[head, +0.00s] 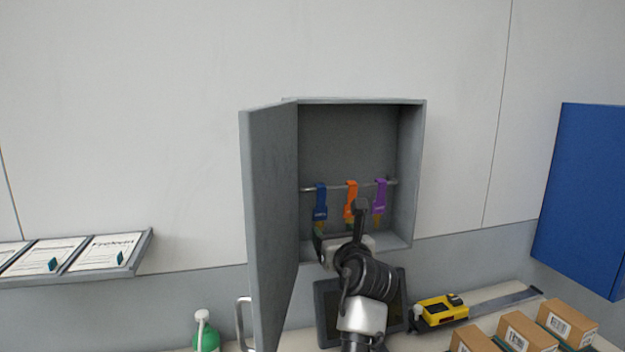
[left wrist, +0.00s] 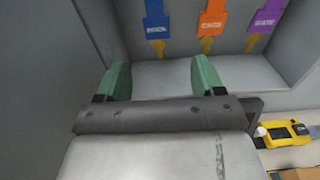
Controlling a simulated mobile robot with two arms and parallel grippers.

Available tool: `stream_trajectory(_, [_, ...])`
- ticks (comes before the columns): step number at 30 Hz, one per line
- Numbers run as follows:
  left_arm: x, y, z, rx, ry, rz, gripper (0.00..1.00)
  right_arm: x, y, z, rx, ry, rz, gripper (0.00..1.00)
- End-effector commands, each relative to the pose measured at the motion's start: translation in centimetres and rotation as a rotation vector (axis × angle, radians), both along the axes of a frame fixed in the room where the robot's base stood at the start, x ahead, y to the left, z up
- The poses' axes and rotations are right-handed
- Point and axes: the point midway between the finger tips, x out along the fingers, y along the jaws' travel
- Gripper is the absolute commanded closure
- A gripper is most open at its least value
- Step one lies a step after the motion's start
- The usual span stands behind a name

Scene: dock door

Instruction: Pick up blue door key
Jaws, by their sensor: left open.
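The blue door key (head: 320,202) hangs by its blue tag from a rail inside the open grey wall cabinet (head: 415,180), leftmost of the three keys. In the left wrist view, the blue tag (left wrist: 157,14) is at the top, with its brass key below it. My left gripper (head: 340,230) reaches up in front of the cabinet's lower opening, below the keys. In the left wrist view, its green fingertips (left wrist: 162,80) are apart with nothing between them, and the blue key hangs just ahead of them. My right gripper is not in view.
Orange (head: 351,200) and purple (head: 380,196) tagged keys hang right of the blue one. The cabinet door (head: 270,220) stands open on the left. A yellow tool (head: 440,309) and cardboard boxes (head: 520,334) lie on the bench at lower right.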

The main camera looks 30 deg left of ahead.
Motion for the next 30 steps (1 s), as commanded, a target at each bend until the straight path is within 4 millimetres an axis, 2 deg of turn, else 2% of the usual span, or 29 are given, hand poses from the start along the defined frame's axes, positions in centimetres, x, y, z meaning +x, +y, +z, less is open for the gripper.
stream_trajectory(9, [2.9, 3.4, 0.3, 0.003, 0.011, 0.005, 0.32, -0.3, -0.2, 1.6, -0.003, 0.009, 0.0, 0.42])
stream_trajectory(14, [3.6, 4.4, 0.2, 0.002, 0.009, 0.005, 0.32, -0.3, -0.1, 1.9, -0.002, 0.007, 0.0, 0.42])
stream_trajectory(21, [5.4, 7.0, 1.4, 0.002, 0.008, 0.004, 0.32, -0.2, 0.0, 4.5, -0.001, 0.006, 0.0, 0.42])
stream_trajectory(25, [6.4, 8.0, 0.8, 0.002, 0.009, 0.003, 0.32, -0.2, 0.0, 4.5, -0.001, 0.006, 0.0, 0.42])
stream_trajectory(30, [6.7, 8.4, 0.7, 0.002, 0.007, 0.002, 0.32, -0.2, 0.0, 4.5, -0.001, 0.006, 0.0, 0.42])
